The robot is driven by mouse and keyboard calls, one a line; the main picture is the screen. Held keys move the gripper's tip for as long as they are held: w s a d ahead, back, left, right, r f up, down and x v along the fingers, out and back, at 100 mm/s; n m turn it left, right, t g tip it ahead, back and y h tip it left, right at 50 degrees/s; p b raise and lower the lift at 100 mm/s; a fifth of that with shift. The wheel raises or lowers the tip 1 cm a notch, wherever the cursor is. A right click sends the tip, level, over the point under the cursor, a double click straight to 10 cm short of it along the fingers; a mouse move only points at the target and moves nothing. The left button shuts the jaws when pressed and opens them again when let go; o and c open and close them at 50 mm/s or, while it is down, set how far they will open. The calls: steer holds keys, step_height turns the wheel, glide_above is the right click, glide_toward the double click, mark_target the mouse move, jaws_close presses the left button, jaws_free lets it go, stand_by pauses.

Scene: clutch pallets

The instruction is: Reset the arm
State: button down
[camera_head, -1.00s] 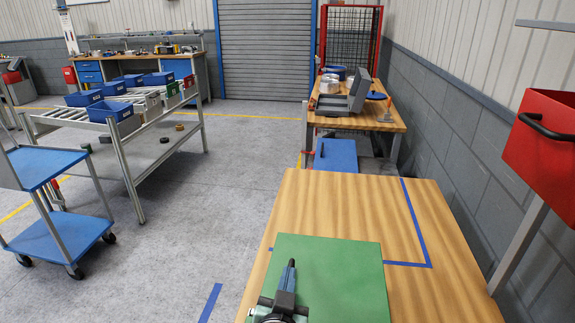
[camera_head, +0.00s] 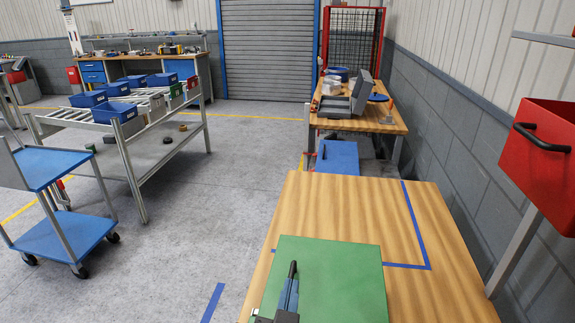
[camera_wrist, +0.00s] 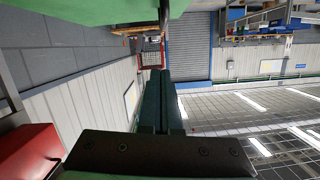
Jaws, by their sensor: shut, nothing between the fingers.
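My gripper (camera_head: 292,270) shows at the bottom middle of the head view, in front of the green mat (camera_head: 335,280) on the near wooden table (camera_head: 350,205). Its dark fingers point up in the picture and lie together with nothing between them. In the wrist view my gripper (camera_wrist: 163,78) is seen from behind, its two dark green fingers side by side and shut. The wrist view is turned, with the ceiling at the lower right. Most of my arm is out of view.
A red bin (camera_head: 545,160) stands on a post at the right. A roller rack (camera_head: 60,118) with blue bins and a blue cart (camera_head: 75,235) are at the left. A second wooden table (camera_head: 390,122) holds a grey case further back. The floor between is open.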

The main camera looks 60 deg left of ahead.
steer(key=shift+v, duration=1.5)
steer(key=w+d+r+m+t+h, duration=0.2)
steer(key=w+d+r+t, duration=0.4)
steer(key=r, duration=0.5)
steer(key=w+d+r+m+t+h, duration=0.15)
steer(key=w+d+r+t, duration=0.25)
steer(key=w+d+r, duration=0.65)
steer(key=s+d+r+m+t+h, duration=0.2)
steer(key=s+d+r+t+h, duration=0.1)
steer(key=d+r, duration=0.4)
steer(key=s+d+r+m+t+h, duration=0.3)
steer(key=d+r+t+h, duration=0.2)
steer(key=r, duration=0.9)
steer(key=d, duration=0.2)
steer(key=shift+d+r+h, duration=0.3)
steer(key=shift+d+h, duration=0.05)
steer(key=shift+s+m, duration=0.2)
steer(key=shift+m, duration=0.05)
